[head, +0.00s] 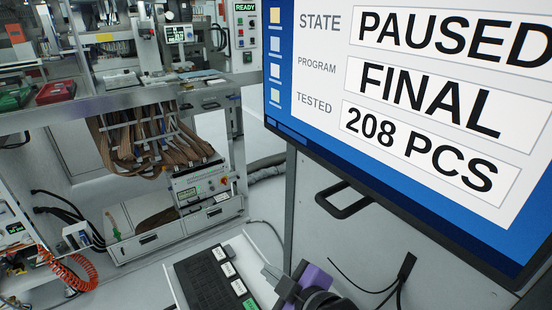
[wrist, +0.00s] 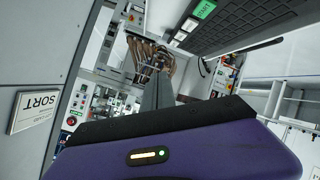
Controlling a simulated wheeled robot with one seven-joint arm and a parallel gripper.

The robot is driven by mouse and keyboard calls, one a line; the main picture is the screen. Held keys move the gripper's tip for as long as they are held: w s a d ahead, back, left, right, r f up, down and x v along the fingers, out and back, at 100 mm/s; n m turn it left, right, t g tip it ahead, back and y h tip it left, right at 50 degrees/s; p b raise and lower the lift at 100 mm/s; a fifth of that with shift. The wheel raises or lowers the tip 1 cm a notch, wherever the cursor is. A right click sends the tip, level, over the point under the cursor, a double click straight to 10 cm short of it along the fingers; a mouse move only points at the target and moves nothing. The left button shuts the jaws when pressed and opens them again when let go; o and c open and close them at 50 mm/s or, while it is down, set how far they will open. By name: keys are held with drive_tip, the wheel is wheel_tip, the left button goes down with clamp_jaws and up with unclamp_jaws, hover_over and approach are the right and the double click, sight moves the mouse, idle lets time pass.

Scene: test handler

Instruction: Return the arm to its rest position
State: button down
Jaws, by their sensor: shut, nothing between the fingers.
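My gripper (head: 272,272) shows at the bottom of the head view, with its purple and dark wrist behind it. It is beside the right edge of a black key panel, apparently above the tray's level. In the wrist view my gripper (wrist: 158,82) appears as grey fingers pressed together, pointing away from the purple housing. Nothing is held between them. Most of my arm is out of view.
A large screen (head: 400,150) reads PAUSED, FINAL and 208 PCS. The key panel (head: 205,285) with labelled keys lies on a pale tray. A grey cabinet with a black handle (head: 343,203) stands below the screen. A SORT sign (wrist: 36,110) is at the left in the wrist view.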

drive_tip(key=s+d+m+t+h, duration=0.4)
drive_tip(key=s+d+m+t, duration=0.3)
drive_tip(key=s+d+m, duration=0.5)
drive_tip(key=s+d+f+g+h, duration=0.1)
drive_tip(key=s+d, duration=0.3)
drive_tip(key=s, duration=0.7)
drive_tip(key=s+d+f+m+g+h, duration=0.1)
drive_tip(key=s+d, duration=0.3)
drive_tip(key=s, duration=0.8)
drive_tip(key=shift+s+d+f+m+g+h, duration=0.3)
drive_tip(key=shift+d+h, duration=0.1)
drive_tip(key=shift+h, duration=0.1)
